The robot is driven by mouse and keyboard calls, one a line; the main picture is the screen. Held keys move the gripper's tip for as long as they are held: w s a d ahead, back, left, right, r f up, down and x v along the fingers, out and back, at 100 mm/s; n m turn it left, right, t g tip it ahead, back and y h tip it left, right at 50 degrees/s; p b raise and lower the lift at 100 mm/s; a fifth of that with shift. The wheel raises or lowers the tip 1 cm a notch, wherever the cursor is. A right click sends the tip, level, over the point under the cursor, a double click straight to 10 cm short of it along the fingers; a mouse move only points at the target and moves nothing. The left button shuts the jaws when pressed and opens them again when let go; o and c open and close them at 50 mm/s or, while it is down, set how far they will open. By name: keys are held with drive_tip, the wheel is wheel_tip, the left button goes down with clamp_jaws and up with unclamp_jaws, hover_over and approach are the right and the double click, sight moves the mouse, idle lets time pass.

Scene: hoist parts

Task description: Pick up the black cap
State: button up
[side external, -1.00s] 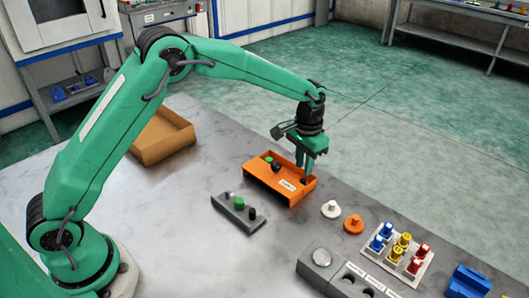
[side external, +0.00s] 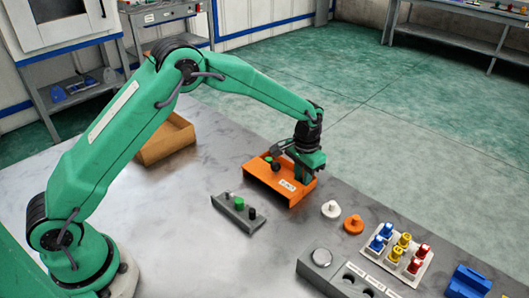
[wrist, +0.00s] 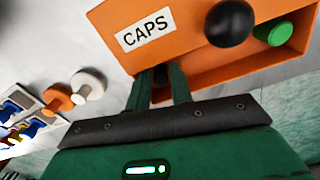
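The orange CAPS tray (side external: 262,186) sits on the grey bench and also shows in the wrist view (wrist: 190,72). A round black cap (wrist: 230,22) lies in it beside a green cap (wrist: 272,33). The green cap (side external: 268,159) shows at the tray's far left in the side view. My gripper (side external: 300,178) is low over the tray's right end, away from those two caps. In the wrist view its two fingers (wrist: 162,75) stand apart. A small dark shape lies between the tips, and I cannot tell what it is or whether they touch it.
A grey block with pegs (side external: 238,213) lies just in front of the tray. A white knob (side external: 331,209) and an orange knob (side external: 353,224) stand to its right, with a rack of coloured pieces (side external: 384,263) beyond. A brown open box (side external: 165,145) is behind left.

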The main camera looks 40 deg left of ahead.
clamp_jaws()
drive_tip(key=shift+r, duration=0.2)
drive_tip(key=shift+r, duration=0.65)
drive_tip(key=r, duration=0.3)
drive_tip(key=shift+s+d+r, duration=0.1)
drive_tip(key=shift+s+d, duration=0.25)
drive_tip(key=shift+d, duration=0.05)
drive_tip(key=s+d+r, duration=0.6)
drive_tip(key=s+d, duration=0.1)
drive_tip(key=shift+s+d, duration=0.25)
drive_tip(key=shift+d, duration=0.05)
drive_tip(key=shift+a+r, duration=0.1)
